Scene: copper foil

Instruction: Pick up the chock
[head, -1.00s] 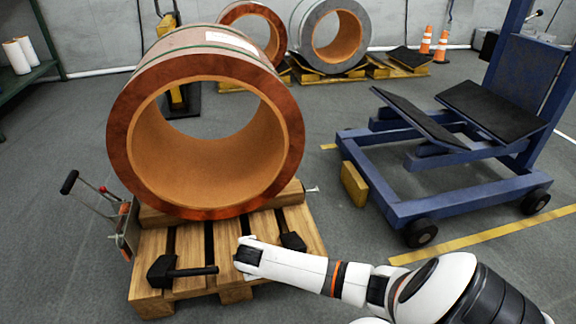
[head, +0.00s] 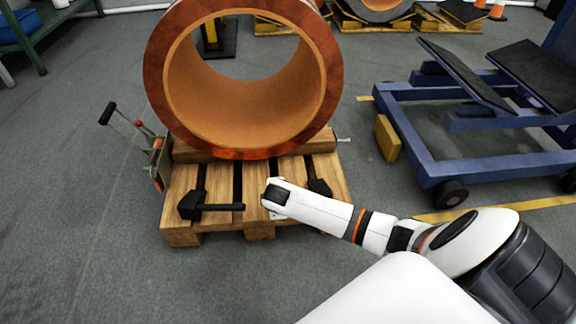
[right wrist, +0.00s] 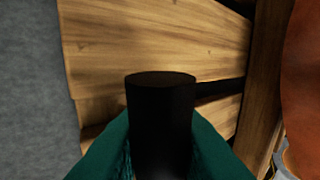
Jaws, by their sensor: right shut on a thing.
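Two black chocks with bar handles sit on the wooden pallet (head: 262,228) in front of the copper coil (head: 330,95). The left chock (head: 191,205) has its handle pointing right, in the open. The right chock (head: 320,188) is mostly hidden behind my right gripper (head: 277,211). In the right wrist view, my gripper's green fingers (right wrist: 160,150) are closed around a black round handle (right wrist: 160,110). It appears to be the right chock's handle, its free end toward the left of the head view. I cannot tell whether the chock is lifted. My left gripper is out of view.
A wooden beam (head: 190,152) lies between coil and pallet. A hand-lever device (head: 150,150) stands at the pallet's left. A blue wheeled cart (head: 420,155) and a yellow block (head: 387,138) are at the right. The grey floor in front is clear.

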